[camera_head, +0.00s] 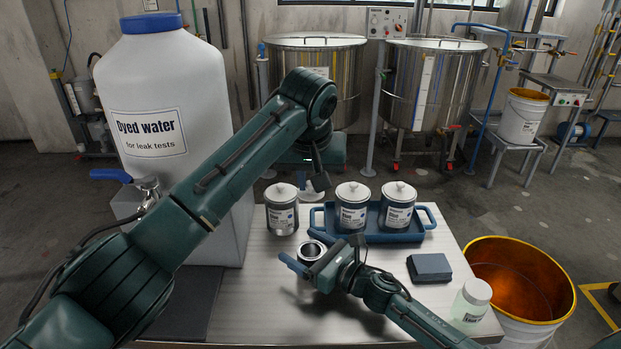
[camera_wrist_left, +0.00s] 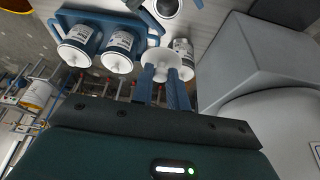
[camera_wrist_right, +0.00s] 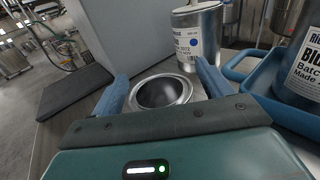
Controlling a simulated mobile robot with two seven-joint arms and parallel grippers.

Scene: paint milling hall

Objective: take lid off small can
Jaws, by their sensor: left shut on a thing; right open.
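The small can (camera_head: 312,252) stands open on the steel table, its metal rim and empty-looking mouth showing. It also shows in the right wrist view (camera_wrist_right: 162,92). My right gripper (camera_head: 318,258) is open, with its blue fingers on either side of this can; I cannot tell whether they touch it. My left gripper (camera_head: 316,184) is above and behind the can, shut on a pale round lid with a knob, seen in the left wrist view (camera_wrist_left: 166,62). The lid is clear of the can. My left arm hides part of the scene behind.
A lidded can (camera_head: 282,218) stands behind the open one. Two lidded cans (camera_head: 351,212) stand in a blue tray (camera_head: 420,232). A dark blue block (camera_head: 429,267), a clear bottle (camera_head: 468,305) and an orange-lined bucket (camera_head: 520,285) are right. A large water container (camera_head: 165,85) stands left.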

